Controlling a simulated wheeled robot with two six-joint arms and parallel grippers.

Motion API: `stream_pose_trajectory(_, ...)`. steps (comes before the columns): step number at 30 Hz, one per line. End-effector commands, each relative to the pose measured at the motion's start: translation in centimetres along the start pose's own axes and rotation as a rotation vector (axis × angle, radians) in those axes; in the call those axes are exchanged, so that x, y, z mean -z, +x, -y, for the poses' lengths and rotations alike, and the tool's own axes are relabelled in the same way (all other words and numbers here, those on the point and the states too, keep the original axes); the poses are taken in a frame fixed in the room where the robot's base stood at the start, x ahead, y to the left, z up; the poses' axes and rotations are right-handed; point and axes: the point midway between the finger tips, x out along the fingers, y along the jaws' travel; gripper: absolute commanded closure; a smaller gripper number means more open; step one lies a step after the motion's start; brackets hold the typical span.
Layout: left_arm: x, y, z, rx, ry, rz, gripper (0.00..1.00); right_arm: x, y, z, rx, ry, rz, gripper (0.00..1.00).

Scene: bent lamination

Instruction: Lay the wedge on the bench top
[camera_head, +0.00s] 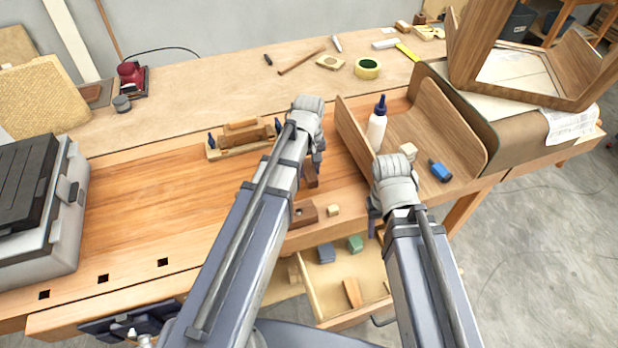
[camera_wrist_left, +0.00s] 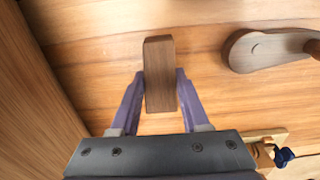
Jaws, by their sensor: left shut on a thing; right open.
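In the left wrist view, the brown wooden wedge (camera_wrist_left: 159,72) is between the two purple fingers of my left gripper (camera_wrist_left: 160,88), which is shut on it. The wedge's far end sticks out past the fingertips, over the bench top (camera_wrist_left: 90,25). In the head view the wedge (camera_head: 311,178) shows only partly below my left gripper (camera_head: 316,163), over the bench top (camera_head: 130,200). I cannot tell whether it touches the wood. My right gripper (camera_head: 375,218) is open near the bench's front edge, its fingers mostly hidden by the wrist.
A curved wooden piece (camera_head: 440,125) with a glue bottle (camera_head: 377,125) stands right of my left gripper. The open drawer (camera_head: 315,295) holds several blocks. A grey case (camera_head: 65,225) stands left. The bench's middle left is clear.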

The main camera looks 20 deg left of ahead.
Motion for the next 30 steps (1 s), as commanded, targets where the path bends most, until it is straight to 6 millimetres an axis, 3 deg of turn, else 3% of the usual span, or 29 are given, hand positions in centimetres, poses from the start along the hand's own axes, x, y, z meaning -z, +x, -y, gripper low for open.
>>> stream_pose_trajectory(1, 0.0, 1.2, 0.0, 0.000, 0.000, 0.000, 1.00, 0.1, 1.2, 0.1, 0.000, 0.000, 0.000, 0.50)
stream_pose_trajectory(6, 0.0, 3.0, 0.0, 0.000, 0.000, 0.000, 1.00, 0.2, 3.0, 0.3, 0.000, 0.000, 0.000, 0.50)
stream_pose_trajectory(19, 0.0, 3.3, 0.0, 0.000, 0.000, 0.000, 1.00, 0.2, 3.3, 0.3, 0.000, 0.000, 0.000, 0.50)
stream_pose_trajectory(20, 0.0, 3.2, 0.0, 0.000, 0.000, 0.000, 0.52, 0.2, 3.2, 0.3, 0.000, 0.000, 0.000, 0.50)
stream_pose_trajectory(27, 0.0, 3.2, 0.0, 0.000, 0.000, 0.000, 0.25, 0.2, 3.1, 0.3, 0.000, 0.000, 0.000, 0.50)
stream_pose_trajectory(30, 0.0, 3.2, 0.0, 0.000, 0.000, 0.000, 0.24, 0.2, 3.1, 0.3, 0.000, 0.000, 0.000, 0.50)
